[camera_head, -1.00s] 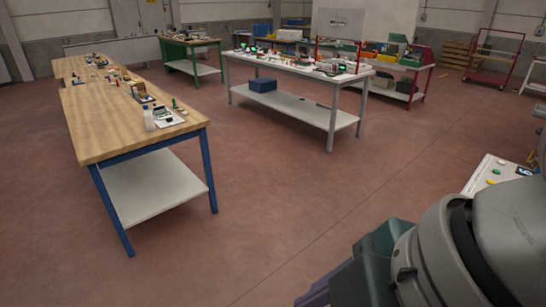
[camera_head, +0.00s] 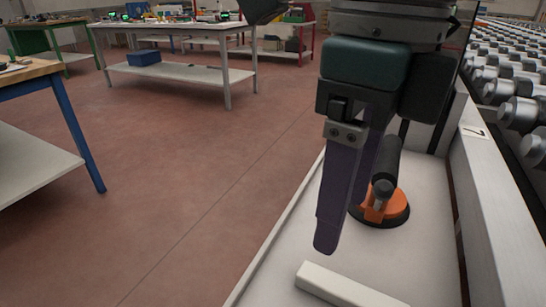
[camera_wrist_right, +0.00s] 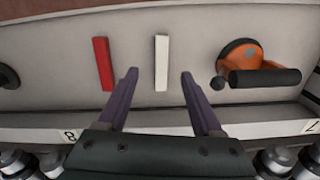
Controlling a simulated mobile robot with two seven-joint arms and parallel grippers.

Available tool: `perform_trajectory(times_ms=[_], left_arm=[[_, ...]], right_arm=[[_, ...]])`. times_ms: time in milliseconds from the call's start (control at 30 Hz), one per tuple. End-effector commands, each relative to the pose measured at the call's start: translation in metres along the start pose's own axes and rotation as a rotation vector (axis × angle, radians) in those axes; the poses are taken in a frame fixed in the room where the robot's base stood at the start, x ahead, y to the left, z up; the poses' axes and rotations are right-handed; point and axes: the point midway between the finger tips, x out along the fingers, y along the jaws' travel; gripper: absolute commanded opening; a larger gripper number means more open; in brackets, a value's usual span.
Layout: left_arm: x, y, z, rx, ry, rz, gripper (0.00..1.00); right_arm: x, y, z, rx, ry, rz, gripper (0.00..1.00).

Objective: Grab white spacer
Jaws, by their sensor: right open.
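The white spacer (camera_head: 345,287) is a pale bar lying on the light tray surface at the bottom of the head view, where the lower edge cuts it off. It also shows whole in the right wrist view (camera_wrist_right: 161,62). My right gripper (camera_head: 343,228) points down over the tray with purple fingers, open and empty. In the wrist view its fingertips (camera_wrist_right: 159,75) lie on either side of the spacer's line, apart from it. My left gripper is not in view.
An orange suction cup with a black handle (camera_head: 383,205) stands just behind the fingers. A red bar (camera_wrist_right: 103,63) lies left of the spacer in the wrist view. The tray has a raised wall (camera_head: 492,200), with rollers (camera_head: 520,110) beyond it.

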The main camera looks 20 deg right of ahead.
Motion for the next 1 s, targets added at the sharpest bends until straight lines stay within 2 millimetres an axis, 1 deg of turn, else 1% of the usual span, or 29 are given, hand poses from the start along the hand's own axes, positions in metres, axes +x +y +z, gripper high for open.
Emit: perform_trajectory(times_ms=[33, 167, 233, 400, 567, 700, 800, 900, 1000], left_arm=[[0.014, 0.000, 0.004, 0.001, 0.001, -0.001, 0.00], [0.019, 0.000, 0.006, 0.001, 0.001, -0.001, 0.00], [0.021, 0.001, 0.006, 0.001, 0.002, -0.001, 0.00], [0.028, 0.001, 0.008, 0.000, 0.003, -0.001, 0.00], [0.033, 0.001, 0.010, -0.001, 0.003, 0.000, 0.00], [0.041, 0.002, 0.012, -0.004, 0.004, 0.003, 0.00], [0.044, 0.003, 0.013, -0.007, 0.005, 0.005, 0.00], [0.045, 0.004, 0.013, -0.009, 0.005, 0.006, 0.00], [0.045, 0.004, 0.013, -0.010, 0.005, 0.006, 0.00]], right_arm=[[0.011, -0.004, -0.001, -0.028, 0.008, -0.009, 0.68], [0.017, -0.008, -0.004, -0.075, 0.022, -0.013, 0.68], [0.023, -0.008, -0.004, -0.080, 0.025, -0.011, 0.68], [0.050, -0.008, -0.005, -0.079, 0.026, -0.011, 0.68], [0.068, -0.006, -0.007, -0.079, 0.025, -0.010, 0.68], [0.091, -0.003, -0.012, -0.079, 0.025, -0.010, 0.68], [0.104, -0.004, -0.012, -0.079, 0.023, -0.011, 0.68], [0.110, -0.004, -0.012, -0.080, 0.022, -0.012, 0.68], [0.110, -0.004, -0.012, -0.080, 0.021, -0.013, 0.68]])
